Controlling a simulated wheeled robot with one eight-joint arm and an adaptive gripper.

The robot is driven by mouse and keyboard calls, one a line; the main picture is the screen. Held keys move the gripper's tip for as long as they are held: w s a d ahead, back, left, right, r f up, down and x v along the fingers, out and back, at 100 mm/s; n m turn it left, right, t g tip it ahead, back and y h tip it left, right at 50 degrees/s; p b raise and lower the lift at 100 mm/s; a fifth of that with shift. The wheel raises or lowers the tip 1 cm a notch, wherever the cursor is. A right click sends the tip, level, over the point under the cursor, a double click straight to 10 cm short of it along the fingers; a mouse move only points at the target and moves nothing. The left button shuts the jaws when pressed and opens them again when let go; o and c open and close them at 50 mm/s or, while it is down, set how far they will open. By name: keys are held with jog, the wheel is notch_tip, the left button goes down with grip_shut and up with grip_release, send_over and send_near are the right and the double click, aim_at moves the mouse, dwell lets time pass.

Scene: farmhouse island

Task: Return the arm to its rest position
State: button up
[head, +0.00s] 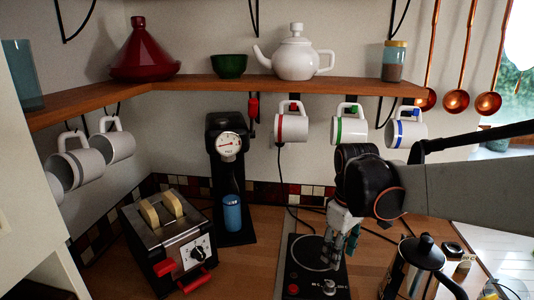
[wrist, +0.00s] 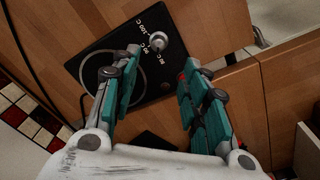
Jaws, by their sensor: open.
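My gripper (head: 342,238) hangs from my arm on the right of the head view, pointing down above a black hot plate (head: 316,266) on the wooden counter. In the wrist view the gripper (wrist: 158,95) shows two teal-padded fingers spread apart with nothing between them. The hot plate (wrist: 92,52) with its ring and temperature knob lies beyond the fingertips. Whether the fingertips touch the plate cannot be told, but a gap appears between them.
A steel moka pot or kettle (head: 421,262) stands right of the gripper. A toaster (head: 168,240) and a coffee machine (head: 228,170) stand left. Mugs (head: 291,125) hang under the wooden shelf (head: 250,86) close to my arm. The shelf carries a white teapot (head: 294,58).

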jog(key=s+r+m+t, duration=0.2)
jog(key=s+m+t, duration=0.4)
jog(key=s, duration=0.9)
jog(key=shift+r+m+t, duration=0.3)
jog(key=shift+r+m, duration=0.05)
jog(key=shift+m, duration=0.35)
